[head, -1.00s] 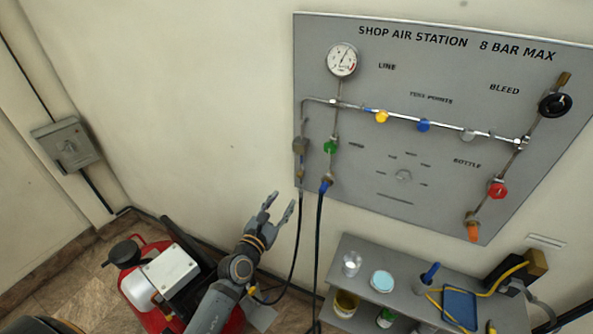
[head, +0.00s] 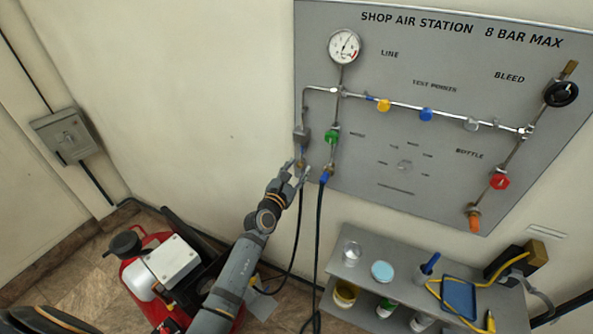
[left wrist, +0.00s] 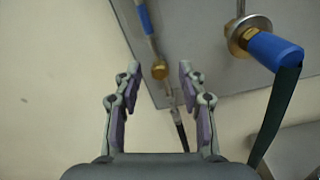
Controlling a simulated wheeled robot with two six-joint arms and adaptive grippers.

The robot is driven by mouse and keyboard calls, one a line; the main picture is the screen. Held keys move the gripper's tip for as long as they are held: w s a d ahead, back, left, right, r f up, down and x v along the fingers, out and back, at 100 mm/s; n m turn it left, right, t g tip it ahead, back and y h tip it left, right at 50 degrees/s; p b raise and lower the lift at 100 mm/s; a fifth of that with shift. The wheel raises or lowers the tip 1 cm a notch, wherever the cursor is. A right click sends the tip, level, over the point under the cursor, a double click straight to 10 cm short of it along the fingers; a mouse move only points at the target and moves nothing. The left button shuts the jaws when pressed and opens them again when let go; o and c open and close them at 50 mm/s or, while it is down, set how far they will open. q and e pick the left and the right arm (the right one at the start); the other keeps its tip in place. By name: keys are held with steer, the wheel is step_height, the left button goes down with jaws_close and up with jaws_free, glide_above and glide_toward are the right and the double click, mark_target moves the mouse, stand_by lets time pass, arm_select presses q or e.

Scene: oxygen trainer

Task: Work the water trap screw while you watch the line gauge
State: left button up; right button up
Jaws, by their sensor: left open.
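The line gauge (head: 344,47) is a round white dial at the panel's upper left; its needle points up and slightly right, and its numbers are too small to read. The grey water trap (head: 302,135) hangs on the left pipe below it. Its blue stem (left wrist: 147,20) ends in a small brass screw (left wrist: 160,71), seen in the left wrist view. My left gripper (head: 298,167) is open just below the trap. In the left wrist view the screw shows between the open fingertips (left wrist: 160,74); I cannot tell whether they touch it. My right gripper is out of view.
A green valve (head: 331,137) and a blue hose fitting (head: 325,178) are close on the right, with a black hose (head: 318,235) hanging down. A red compressor (head: 150,270) stands below left. A grey shelf (head: 408,262) with cups is at lower right.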

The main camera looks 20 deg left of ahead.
arm_select(q)
jaws_close()
